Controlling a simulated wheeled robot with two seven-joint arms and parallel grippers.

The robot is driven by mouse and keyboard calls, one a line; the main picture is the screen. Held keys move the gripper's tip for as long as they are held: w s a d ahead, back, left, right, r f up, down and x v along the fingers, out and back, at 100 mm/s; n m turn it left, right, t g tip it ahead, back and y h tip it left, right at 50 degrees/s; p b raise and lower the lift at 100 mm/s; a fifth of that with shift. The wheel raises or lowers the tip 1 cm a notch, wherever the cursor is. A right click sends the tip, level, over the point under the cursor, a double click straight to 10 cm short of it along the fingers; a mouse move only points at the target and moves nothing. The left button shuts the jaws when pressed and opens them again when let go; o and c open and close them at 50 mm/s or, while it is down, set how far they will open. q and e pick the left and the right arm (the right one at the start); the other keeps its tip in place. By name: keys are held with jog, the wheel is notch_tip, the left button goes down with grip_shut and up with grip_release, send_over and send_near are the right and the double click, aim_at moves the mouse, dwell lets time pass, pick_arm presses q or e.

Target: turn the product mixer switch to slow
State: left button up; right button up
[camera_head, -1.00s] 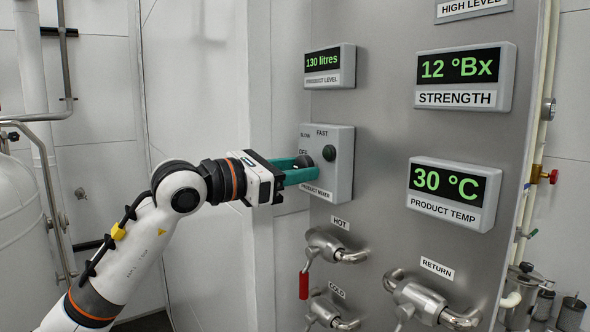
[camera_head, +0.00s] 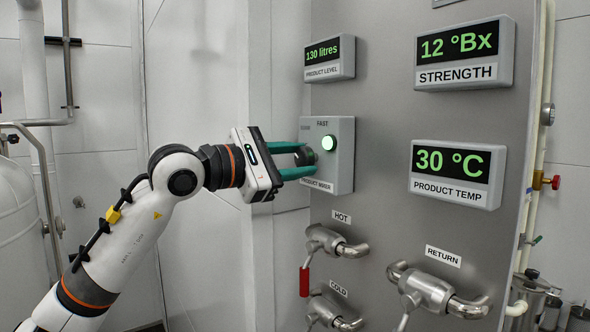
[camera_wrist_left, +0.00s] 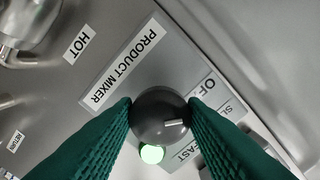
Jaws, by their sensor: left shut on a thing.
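The product mixer switch is a dark round knob (camera_head: 306,157) on a grey box (camera_head: 342,170) on the steel panel. My left gripper (camera_head: 308,159) reaches it from the left, its green fingers shut on either side of the knob. In the left wrist view the knob (camera_wrist_left: 160,115) sits between both fingertips. Its white mark lies toward the right, roughly toward the partly hidden SLOW label (camera_wrist_left: 230,109). The OFF and FAST labels show nearby. The green lamp (camera_head: 329,143) on the box is lit. My right gripper is not in view.
Displays for product level (camera_head: 329,58), strength (camera_head: 463,54) and product temp (camera_head: 457,173) surround the box. Below are the hot valve (camera_head: 325,243) with a red handle, the cold valve (camera_head: 330,312) and the return valve (camera_head: 432,290).

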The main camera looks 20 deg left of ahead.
pick_arm(q)
jog(key=shift+m+b, duration=0.3)
jog(key=shift+m, duration=0.6)
jog(key=o, duration=1)
jog(key=shift+s, duration=0.1)
jog(key=shift+s+a+f, duration=0.1)
jog(key=shift+s+a, duration=0.1)
jog(key=shift+a, duration=0.05)
jog(key=b+v, duration=0.4)
jog(key=v, duration=0.7)
jog(key=shift+s+a, duration=0.1)
